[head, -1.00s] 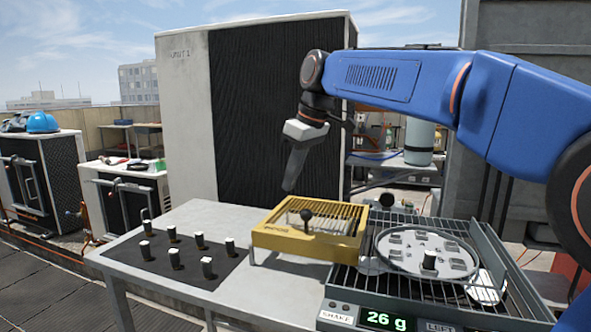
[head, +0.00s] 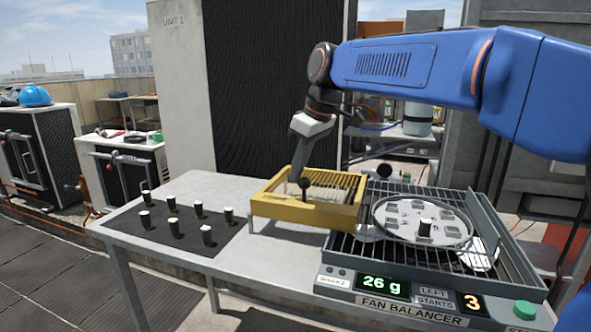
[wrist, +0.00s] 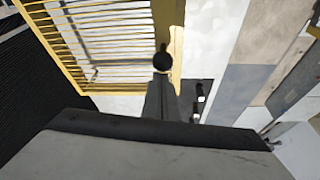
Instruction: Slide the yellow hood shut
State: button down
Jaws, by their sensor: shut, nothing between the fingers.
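The yellow hood (head: 272,208) is a slatted frame with a black knob (head: 303,183) on its front part. It sits on the grey table, left of the balancer's disc, and the disc lies uncovered. My gripper (head: 295,174) is shut and empty, pointing down at the hood with its tip close beside the knob. In the wrist view the hood's yellow slats (wrist: 95,40) fill the upper left. The knob (wrist: 162,62) shows just past the tip of my gripper (wrist: 162,85); I cannot tell whether they touch.
The fan balancer (head: 430,290) stands right of the hood, with a round disc (head: 395,217) inside its railed frame and a display reading 26 g. Several small black weights with white tops (head: 172,225) stand on a dark mat (head: 135,222) at the left. A tall condenser unit (head: 180,90) stands behind the table.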

jog(key=s+d, duration=0.5)
jog(key=d, duration=0.9)
jog(key=s+d, duration=0.5)
jog(key=d, duration=0.9)
jog(key=shift+s, duration=0.1)
